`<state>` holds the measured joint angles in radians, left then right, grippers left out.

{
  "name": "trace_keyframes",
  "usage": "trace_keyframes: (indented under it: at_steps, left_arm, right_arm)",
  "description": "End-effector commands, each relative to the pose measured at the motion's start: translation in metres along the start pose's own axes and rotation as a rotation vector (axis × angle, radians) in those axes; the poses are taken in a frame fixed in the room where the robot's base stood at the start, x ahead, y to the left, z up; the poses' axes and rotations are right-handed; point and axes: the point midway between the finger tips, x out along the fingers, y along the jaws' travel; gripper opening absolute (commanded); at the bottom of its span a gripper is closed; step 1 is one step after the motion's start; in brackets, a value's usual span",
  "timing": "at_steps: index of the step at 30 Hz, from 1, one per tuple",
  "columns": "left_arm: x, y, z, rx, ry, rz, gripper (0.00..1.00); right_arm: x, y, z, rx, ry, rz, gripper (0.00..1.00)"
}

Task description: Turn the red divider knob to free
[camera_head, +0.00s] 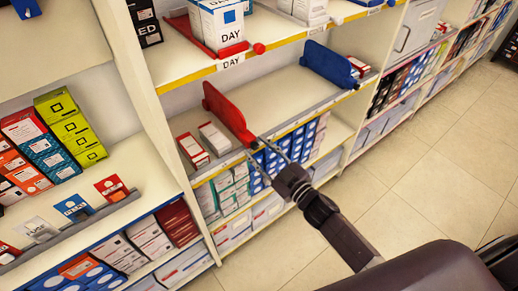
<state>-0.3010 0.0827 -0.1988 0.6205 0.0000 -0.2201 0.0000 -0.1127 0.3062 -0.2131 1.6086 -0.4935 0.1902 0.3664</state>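The red divider (226,112) stands upright on the middle shelf of the central bay, its front end at the shelf's front rail. Its red knob (252,143) is at that front end and is partly hidden by my gripper. My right gripper (254,146) reaches in from the lower right. Its two thin fingers are apart, with the tips on either side of the knob. I cannot tell whether they touch it. My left gripper is not in view.
A blue divider (328,64) stands farther right on the same shelf, with bare shelf (275,95) between. Small red-and-white boxes (215,138) lie left of the red divider. Another red divider (215,44) holds a DAY box above. Tiled floor (400,150) lies clear at right.

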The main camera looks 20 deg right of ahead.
Motion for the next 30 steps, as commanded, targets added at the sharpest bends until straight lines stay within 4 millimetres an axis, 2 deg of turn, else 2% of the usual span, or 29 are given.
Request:
trace_keyframes:
  at_steps: [7,16,24,30]
  left_arm:
    - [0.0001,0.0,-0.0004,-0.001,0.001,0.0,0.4]
    - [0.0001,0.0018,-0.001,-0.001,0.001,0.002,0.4]
    - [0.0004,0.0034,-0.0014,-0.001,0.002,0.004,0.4]
    - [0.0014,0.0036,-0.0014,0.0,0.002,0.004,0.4]
  right_arm:
    - [0.0003,-0.0002,0.0001,0.0,0.0,0.0,0.34]
    - [0.0001,-0.0001,0.0001,0.0,0.0,0.0,0.01]
    - [0.0,-0.0002,0.0001,-0.012,0.0,0.0,0.0]
    - [0.0,-0.0003,0.0002,-0.083,0.0,0.0,0.0]
